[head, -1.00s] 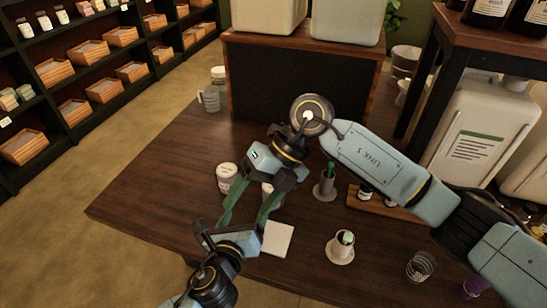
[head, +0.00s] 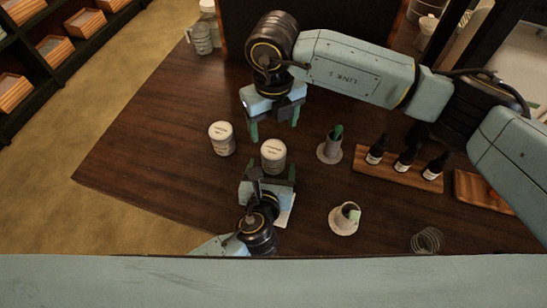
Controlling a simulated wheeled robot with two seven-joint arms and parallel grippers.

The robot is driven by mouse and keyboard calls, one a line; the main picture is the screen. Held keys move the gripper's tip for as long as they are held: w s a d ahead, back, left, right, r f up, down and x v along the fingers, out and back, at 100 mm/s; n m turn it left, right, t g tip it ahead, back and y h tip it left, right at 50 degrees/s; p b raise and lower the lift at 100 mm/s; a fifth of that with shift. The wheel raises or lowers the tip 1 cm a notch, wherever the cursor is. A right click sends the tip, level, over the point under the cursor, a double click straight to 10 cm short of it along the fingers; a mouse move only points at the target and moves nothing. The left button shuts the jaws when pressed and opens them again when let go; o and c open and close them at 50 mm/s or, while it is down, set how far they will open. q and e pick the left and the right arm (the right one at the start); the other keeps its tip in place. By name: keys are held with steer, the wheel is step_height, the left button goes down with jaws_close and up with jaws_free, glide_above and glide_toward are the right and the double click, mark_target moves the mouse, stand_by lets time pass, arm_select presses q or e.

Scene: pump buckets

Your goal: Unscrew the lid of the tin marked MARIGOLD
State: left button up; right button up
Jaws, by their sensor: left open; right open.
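Two white tins with pale lids stand on the dark wooden table: the left tin (head: 222,139) and the right tin (head: 273,156). The writing on them is too small to read, so I cannot tell which is marked MARIGOLD. My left gripper (head: 268,170) is open just in front of the right tin, its fingers pointing toward the tin's lower part. Whether they touch it I cannot tell. My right gripper (head: 274,128) is open and empty, fingers down, behind the two tins and apart from them.
A white card (head: 287,209) lies partly under my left gripper. To the right are a holder with a green tool (head: 333,143), a cup on a saucer (head: 345,216), a wooden tray of dropper bottles (head: 398,167) and a wire coil (head: 427,240). A mug (head: 200,40) stands at the back left.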

mark_target(273, 149)
arm_select(q)
steer(key=shift+x, duration=1.9)
steer(key=shift+c, duration=0.5)
jaws_close()
arm_select(e)
steer(key=m, duration=0.6)
steer(key=shift+m, duration=0.3)
steer(key=m, duration=0.6)
steer(key=shift+m, duration=0.4)
steer(key=shift+f, duration=4)
